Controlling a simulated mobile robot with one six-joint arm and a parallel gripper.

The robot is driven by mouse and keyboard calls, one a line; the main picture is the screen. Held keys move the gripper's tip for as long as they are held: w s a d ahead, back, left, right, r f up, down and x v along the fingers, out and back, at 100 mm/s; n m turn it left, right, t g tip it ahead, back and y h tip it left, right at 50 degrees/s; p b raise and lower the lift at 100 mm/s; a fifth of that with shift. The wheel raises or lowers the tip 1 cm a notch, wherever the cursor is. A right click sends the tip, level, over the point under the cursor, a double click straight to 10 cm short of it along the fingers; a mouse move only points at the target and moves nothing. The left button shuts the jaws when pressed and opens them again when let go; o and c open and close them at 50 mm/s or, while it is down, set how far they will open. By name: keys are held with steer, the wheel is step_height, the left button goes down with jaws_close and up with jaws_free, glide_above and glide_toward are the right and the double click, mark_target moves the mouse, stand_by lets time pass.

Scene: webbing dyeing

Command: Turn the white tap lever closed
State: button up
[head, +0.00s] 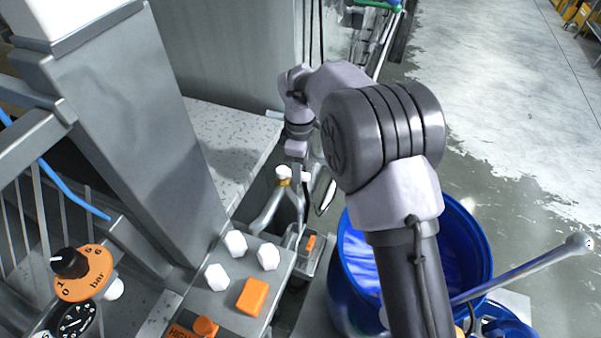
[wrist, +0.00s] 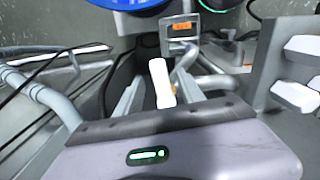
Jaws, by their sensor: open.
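The white tap lever (wrist: 160,82) stands between the two fingers of my gripper (wrist: 158,92) in the wrist view. My gripper is open, with a finger on each side of the lever. I cannot tell whether either finger touches it. A small brass-coloured part shows at the lever's base. In the head view my gripper (head: 300,195) points down at the metal pipework.
Several white knobs (head: 267,257) and an orange block (head: 252,297) are on the grey panel at left. A blue barrel (head: 480,235) stands right of the pipes, partly behind my arm. A grey pillar (head: 140,130) rises at left. Grey pipes (wrist: 50,98) run close to my gripper.

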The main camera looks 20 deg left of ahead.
steer(key=shift+f, duration=0.65)
jaws_close()
stand_by(0.9)
